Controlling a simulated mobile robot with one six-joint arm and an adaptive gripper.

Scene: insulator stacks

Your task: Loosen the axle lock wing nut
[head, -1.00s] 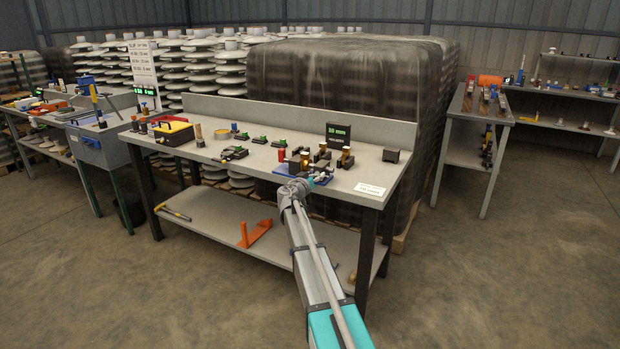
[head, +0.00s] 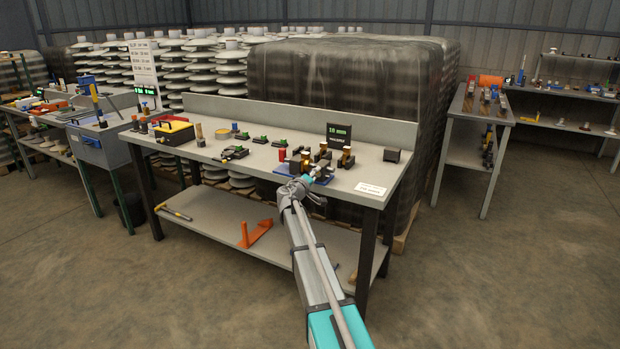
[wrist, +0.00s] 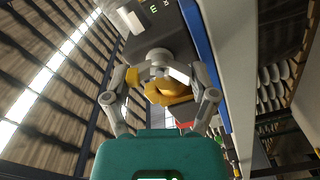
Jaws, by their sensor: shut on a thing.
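My gripper (wrist: 160,68) is at the blue-based fixture (head: 287,170) near the front edge of the middle bench. In the wrist view its fingers are shut on a small grey metal part (wrist: 158,57), taken as the wing nut, mostly hidden by the fingertips. A yellow-brass rounded piece (wrist: 175,93) shows just below the fingertips, between the finger links. A dark block of the fixture (wrist: 165,38) lies beyond. In the head view my wrist hides the wing nut.
A dark display (head: 339,137) with green text stands behind the fixture. A black block (head: 391,155) and a white label (head: 370,188) lie to the right. Several small green-topped parts (head: 260,139) sit to the left. The lower shelf (head: 215,215) holds an orange bracket (head: 255,234) and a hammer (head: 176,212).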

